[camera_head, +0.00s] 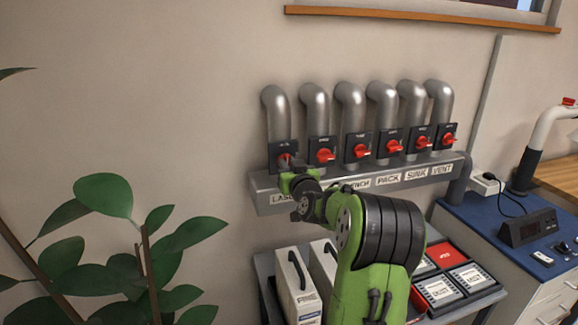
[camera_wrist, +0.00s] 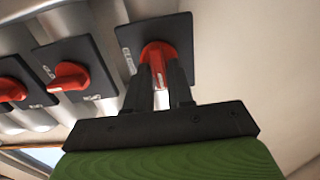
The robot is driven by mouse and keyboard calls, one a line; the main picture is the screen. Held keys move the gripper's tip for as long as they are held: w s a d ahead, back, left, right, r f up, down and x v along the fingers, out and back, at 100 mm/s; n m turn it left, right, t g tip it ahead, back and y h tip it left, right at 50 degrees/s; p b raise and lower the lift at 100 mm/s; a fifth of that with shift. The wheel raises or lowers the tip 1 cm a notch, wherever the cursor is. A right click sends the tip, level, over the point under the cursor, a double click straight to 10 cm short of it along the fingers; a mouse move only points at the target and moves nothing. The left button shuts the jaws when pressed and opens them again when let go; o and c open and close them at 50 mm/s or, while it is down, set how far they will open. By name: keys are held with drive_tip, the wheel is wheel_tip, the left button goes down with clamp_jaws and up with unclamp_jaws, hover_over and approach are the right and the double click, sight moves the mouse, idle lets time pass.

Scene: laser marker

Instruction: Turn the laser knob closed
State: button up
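The laser knob (camera_head: 285,157) is the leftmost red knob in the head view, on a dark square plate below a grey pipe. The rail label under it is mostly covered by my arm and begins with "LA". In the wrist view the red knob (camera_wrist: 158,48) stands on its black plate, its handle pointing down the picture between my fingers. My gripper (camera_wrist: 160,75) has one black finger on each side of the handle, close against it with little visible gap. In the head view my gripper (camera_head: 289,168) is at this knob and hides part of it.
Several more red knobs, such as the neighbouring one (camera_head: 325,155), line the rail (camera_head: 405,178) to the right. A plant (camera_head: 105,200) stands at the left. Below are white binders (camera_head: 297,285) and a dark tray (camera_head: 482,292) with labelled boxes. A blue-topped bench (camera_head: 480,215) is at the right.

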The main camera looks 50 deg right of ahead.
clamp_jaws()
drive_tip(key=shift+m, duration=0.3)
drive_tip(key=m+b, duration=0.1)
drive_tip(key=m, duration=0.2)
drive_tip(key=shift+m, duration=0.3)
drive_tip(key=shift+s+d+f+m+p, duration=0.15)
drive_tip(key=shift+m+p, duration=0.2)
drive_tip(key=shift+m, duration=3.05)
drive_tip(key=shift+d+f+m+p, duration=0.1)
drive_tip(key=shift+m+p, duration=0.25)
drive_tip(key=shift+m, duration=3.05)
